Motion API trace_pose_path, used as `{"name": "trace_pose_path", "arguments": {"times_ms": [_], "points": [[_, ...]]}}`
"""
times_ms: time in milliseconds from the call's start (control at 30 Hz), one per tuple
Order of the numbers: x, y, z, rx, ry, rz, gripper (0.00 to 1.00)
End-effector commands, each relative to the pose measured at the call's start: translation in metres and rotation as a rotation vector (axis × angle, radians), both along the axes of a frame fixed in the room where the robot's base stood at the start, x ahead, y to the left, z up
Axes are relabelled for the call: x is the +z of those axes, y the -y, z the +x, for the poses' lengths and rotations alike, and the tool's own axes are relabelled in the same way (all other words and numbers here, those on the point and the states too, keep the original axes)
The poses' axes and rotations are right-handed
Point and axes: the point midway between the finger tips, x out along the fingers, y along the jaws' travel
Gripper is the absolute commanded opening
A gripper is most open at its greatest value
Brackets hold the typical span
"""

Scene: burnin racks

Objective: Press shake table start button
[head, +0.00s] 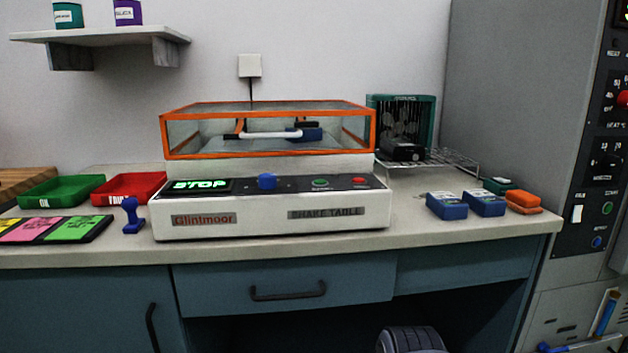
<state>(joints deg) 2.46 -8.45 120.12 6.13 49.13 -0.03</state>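The shake table (270,217) is a white box on the bench, labelled "Glintmoor" and "SHAKE TABLE". Its dark sloped panel has a display (201,185) reading "STOP" in green, a blue knob (267,181), a green button (320,183) and a red button (358,181). The small print by the buttons is too blurred to read. An orange-framed clear cover (268,130) stands over the top, with a white handle bar and a dark blue item inside. My gripper is not in view.
Green (62,190) and red trays (128,187), coloured cards (54,229) and a blue stamp-like object (132,217) lie left. Blue boxes (446,206) and an orange item (523,201) sit right, before a wire rack (455,160). A tall grey cabinet (520,90) stands far right.

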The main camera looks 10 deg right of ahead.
Motion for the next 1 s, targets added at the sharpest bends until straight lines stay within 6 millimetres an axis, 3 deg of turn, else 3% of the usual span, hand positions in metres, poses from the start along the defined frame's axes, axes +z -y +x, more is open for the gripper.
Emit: {"name": "trace_pose_path", "arguments": {"times_ms": [200, 1000], "points": [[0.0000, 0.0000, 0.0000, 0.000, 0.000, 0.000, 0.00], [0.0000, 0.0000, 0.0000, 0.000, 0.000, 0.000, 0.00]]}}
